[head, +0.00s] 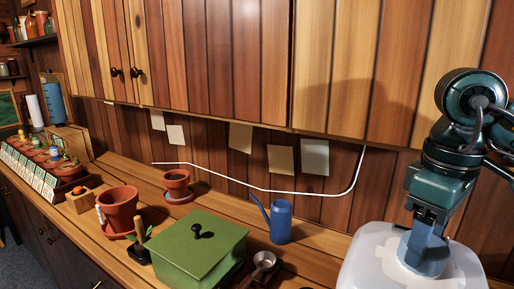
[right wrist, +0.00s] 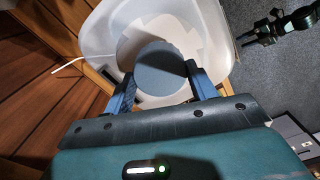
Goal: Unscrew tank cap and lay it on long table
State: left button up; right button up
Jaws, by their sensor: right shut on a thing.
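The white translucent tank (head: 375,265) stands at the lower right of the head view, and its pale body also shows in the right wrist view (right wrist: 100,38). The round blue-grey cap (head: 422,258) is at the tank's top; in the right wrist view the cap (right wrist: 160,70) sits between my fingers. My right gripper (head: 428,238) points down and is shut on the cap. I cannot tell whether the cap is seated or slightly raised. The long wooden table (head: 145,180) runs along the wall to the left. My left gripper is not in the head view.
A green lidded box (head: 195,250), a blue watering can (head: 280,222), a metal scoop (head: 263,262) and terracotta pots (head: 120,208) stand on the table. Wall cabinets (head: 215,50) hang above. Small bare patches of table lie between the pots and around the watering can.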

jog(key=n, duration=0.3)
jog(key=shift+n, duration=0.3)
jog(key=o, duration=1.2)
jog(key=shift+o, duration=0.2)
